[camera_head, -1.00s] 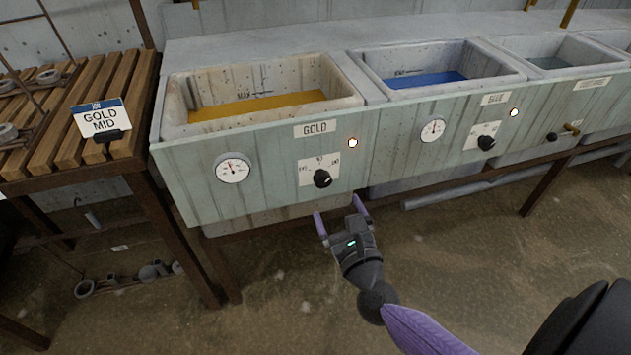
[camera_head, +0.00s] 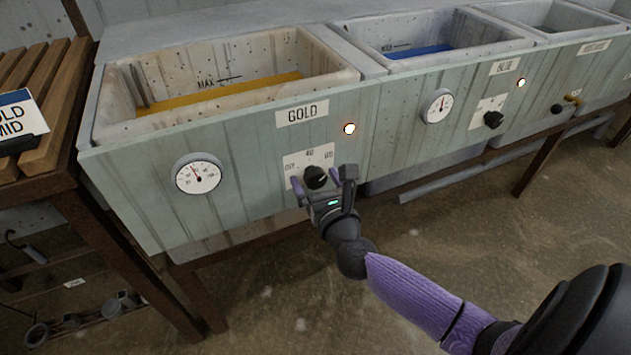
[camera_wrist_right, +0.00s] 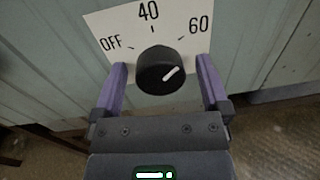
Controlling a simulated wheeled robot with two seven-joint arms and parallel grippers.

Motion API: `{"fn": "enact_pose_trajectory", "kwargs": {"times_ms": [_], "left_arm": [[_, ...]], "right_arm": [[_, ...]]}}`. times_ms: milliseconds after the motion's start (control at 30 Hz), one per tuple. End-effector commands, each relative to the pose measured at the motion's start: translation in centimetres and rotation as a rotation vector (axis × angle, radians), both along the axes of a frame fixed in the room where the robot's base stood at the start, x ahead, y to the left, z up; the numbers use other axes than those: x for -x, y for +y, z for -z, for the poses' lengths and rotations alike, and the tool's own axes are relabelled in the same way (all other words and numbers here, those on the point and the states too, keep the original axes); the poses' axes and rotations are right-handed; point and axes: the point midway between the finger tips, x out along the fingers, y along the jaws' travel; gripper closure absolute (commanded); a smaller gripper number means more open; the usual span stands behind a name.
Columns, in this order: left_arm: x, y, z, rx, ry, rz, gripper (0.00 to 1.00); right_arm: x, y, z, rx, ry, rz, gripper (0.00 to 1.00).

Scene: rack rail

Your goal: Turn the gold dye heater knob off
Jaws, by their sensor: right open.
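The gold dye heater knob (camera_head: 315,177) is a black round dial on a white plate below the GOLD label (camera_head: 302,113). In the right wrist view the knob (camera_wrist_right: 158,70) has a white pointer line aimed up and right, toward the 60 side; OFF is at the left and 40 at the top. My right gripper (camera_head: 323,185) is open, its purple fingers on either side of the knob. In the wrist view the fingers (camera_wrist_right: 160,85) show a gap to the knob on both sides. The indicator lamp (camera_head: 349,129) above right glows. My left gripper is not in view.
A round gauge (camera_head: 198,174) is on the gold vat's front panel, left of the knob. The blue vat's knob (camera_head: 493,119) and gauge (camera_head: 437,106) are to the right. A wooden slatted rack (camera_head: 55,110) stands at the left. The floor before the vats is open.

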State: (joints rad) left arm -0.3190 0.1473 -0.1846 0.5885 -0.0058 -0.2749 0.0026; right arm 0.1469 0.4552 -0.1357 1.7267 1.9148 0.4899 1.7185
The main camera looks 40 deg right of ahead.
Motion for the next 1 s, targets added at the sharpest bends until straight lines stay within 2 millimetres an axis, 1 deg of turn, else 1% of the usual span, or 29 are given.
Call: {"fn": "enact_pose_trajectory", "kwargs": {"times_ms": [200, 233, 267, 300, 367, 400, 467, 500, 567, 600, 667, 867, 1000], "left_arm": [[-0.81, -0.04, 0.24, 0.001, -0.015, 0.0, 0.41], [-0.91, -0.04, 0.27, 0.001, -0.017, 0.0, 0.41], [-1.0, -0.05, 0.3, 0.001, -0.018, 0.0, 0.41], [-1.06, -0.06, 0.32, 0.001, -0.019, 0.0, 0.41], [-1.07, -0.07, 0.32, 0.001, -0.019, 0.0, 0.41], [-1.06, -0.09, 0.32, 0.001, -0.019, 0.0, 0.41], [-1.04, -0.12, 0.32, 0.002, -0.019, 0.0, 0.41], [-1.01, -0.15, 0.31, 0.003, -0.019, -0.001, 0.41], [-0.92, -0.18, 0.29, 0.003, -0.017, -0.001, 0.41], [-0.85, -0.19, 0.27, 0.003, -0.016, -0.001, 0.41], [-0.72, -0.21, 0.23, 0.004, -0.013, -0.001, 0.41], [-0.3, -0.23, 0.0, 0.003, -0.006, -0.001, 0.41], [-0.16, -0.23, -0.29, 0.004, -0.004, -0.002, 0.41]], "right_arm": [[-0.08, -0.02, -0.04, 0.0, 0.0, 0.0, 0.04], [-0.07, -0.01, -0.04, 0.0, 0.0, 0.0, 0.09], [-0.07, -0.01, -0.04, 0.0, 0.0, 0.0, 0.15], [-0.07, -0.01, -0.03, 0.0, 0.0, 0.0, 0.23], [-0.06, -0.01, -0.03, 0.0, 0.0, 0.0, 0.36], [-0.06, -0.01, -0.03, 0.0, 0.0, 0.0, 0.45], [-0.05, -0.01, -0.03, 0.0, 0.0, 0.0, 0.57], [-0.05, -0.01, -0.02, 0.0, 0.0, 0.0, 0.66], [-0.05, -0.01, -0.02, 0.0, 0.0, 0.0, 0.79], [-0.05, -0.01, -0.02, 0.0, 0.0, 0.0, 0.87], [-0.05, -0.01, -0.02, 0.0, 0.0, 0.0, 0.98], [-0.04, -0.01, -0.05, 0.014, 0.003, 0.0, 0.98], [-0.03, -0.04, -0.1, 0.062, 0.015, 0.001, 0.98]]}}
